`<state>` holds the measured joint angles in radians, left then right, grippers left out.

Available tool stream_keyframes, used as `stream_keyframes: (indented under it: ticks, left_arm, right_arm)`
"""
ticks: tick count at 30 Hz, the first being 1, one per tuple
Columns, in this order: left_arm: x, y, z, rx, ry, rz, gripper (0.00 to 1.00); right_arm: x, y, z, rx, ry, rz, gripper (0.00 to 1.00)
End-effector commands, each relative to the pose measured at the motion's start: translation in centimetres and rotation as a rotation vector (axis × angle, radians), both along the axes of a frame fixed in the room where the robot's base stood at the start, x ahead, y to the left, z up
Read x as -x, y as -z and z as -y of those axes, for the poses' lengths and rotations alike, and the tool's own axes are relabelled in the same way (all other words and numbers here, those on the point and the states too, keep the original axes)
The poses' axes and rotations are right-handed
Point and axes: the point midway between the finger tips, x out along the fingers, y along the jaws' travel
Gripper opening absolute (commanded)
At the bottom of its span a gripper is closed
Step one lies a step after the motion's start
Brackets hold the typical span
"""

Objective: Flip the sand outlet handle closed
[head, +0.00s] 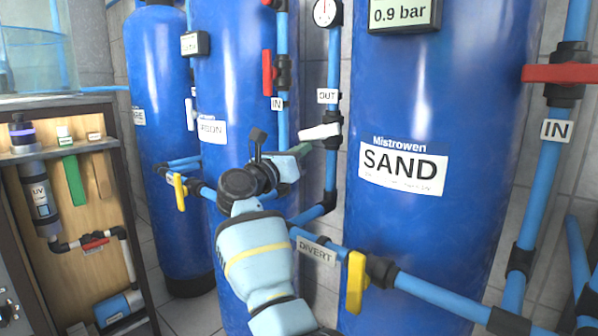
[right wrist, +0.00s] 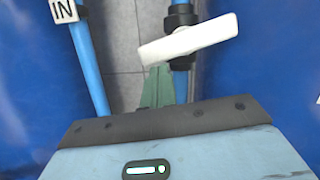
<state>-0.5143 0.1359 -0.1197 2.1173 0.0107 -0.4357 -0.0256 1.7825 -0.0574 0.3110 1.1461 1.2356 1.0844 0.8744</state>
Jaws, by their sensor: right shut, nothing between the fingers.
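The sand outlet handle is a white lever (head: 320,132) on the blue vertical pipe under the OUT label (head: 327,96), left of the SAND tank (head: 440,130). It lies across the pipe, slightly tilted, its left end lower. In the right wrist view the white lever (right wrist: 190,39) crosses a black valve body, also with its left end lower. My right gripper (head: 303,149) is shut and empty, its greenish fingers just below the lever's left part. In the wrist view the fingertips (right wrist: 158,72) come close under the lever; I cannot tell whether they touch. My left gripper is out of view.
A red handle (head: 268,73) is on the IN pipe to the left, another red handle (head: 562,73) at the right. Yellow handles sit at the DIVERT pipe (head: 356,282) and further left (head: 179,192). Blue tanks stand close on both sides of the outlet pipe.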

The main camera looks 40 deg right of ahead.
Motion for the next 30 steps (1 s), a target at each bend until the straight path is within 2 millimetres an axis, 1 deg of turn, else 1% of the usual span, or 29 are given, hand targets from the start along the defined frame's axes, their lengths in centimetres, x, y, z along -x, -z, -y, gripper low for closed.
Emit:
stream_keyframes:
  ticks: [1,4,9,30]
  left_arm:
    - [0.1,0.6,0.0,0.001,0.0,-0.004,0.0]
    - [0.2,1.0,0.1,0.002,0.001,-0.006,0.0]
    - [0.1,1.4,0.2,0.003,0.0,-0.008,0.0]
    - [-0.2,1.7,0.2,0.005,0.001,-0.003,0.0]
  right_arm:
    - [-0.2,0.1,0.0,-0.001,-0.001,0.031,0.0]
    - [-0.3,-0.3,-0.1,-0.005,-0.001,0.082,0.0]
    - [-0.5,-0.6,-0.1,-0.004,-0.001,0.076,0.0]
    - [-0.6,-0.9,-0.1,-0.004,0.0,0.073,0.0]
